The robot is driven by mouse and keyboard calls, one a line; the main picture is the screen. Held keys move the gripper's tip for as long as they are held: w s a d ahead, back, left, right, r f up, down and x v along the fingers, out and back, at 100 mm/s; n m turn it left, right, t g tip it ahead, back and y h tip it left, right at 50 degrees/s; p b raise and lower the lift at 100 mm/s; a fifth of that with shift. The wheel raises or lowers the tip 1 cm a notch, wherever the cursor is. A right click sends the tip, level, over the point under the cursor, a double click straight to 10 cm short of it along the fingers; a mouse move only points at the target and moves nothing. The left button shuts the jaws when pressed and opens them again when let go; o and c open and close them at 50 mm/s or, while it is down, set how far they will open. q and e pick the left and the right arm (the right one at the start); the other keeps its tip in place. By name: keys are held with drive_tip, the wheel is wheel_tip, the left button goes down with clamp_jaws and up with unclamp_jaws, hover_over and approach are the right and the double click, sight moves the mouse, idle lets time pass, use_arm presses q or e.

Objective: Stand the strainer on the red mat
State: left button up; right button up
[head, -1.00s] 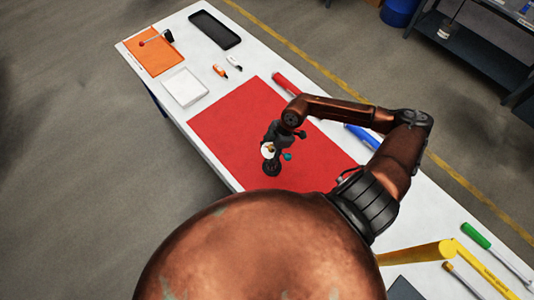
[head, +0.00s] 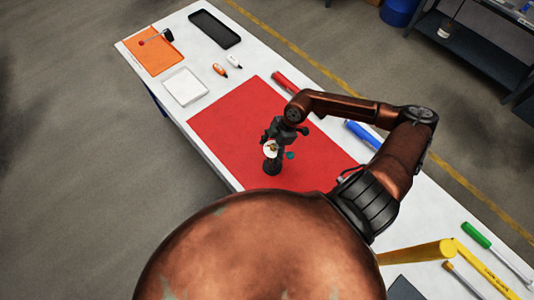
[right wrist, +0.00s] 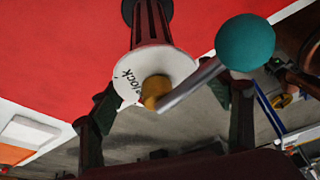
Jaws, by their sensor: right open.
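The strainer (head: 272,168) stands upright, as far as I can tell, on the red mat (head: 225,125), near its middle. In the right wrist view it has a dark red slotted body (right wrist: 150,25), a black foot against the red, a white lettered disc (right wrist: 135,70), a gold knob, and a metal lever ending in a teal ball (right wrist: 245,42). My right gripper (head: 274,147) is at its top end. In the right wrist view its open fingers (right wrist: 168,100) lie on either side of the disc, with gaps showing. My left gripper is not in view.
A red tube (head: 285,82) and a blue tube (head: 360,133) lie along the mat's far side. A white tray (head: 185,87), an orange mat (head: 150,60) and a black tray (head: 214,29) occupy the table's far end. My rounded body hides the near table.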

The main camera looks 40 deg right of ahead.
drive_tip(key=b+v, duration=0.1)
drive_tip(key=v, duration=0.9)
drive_tip(key=shift+s+r, duration=0.1)
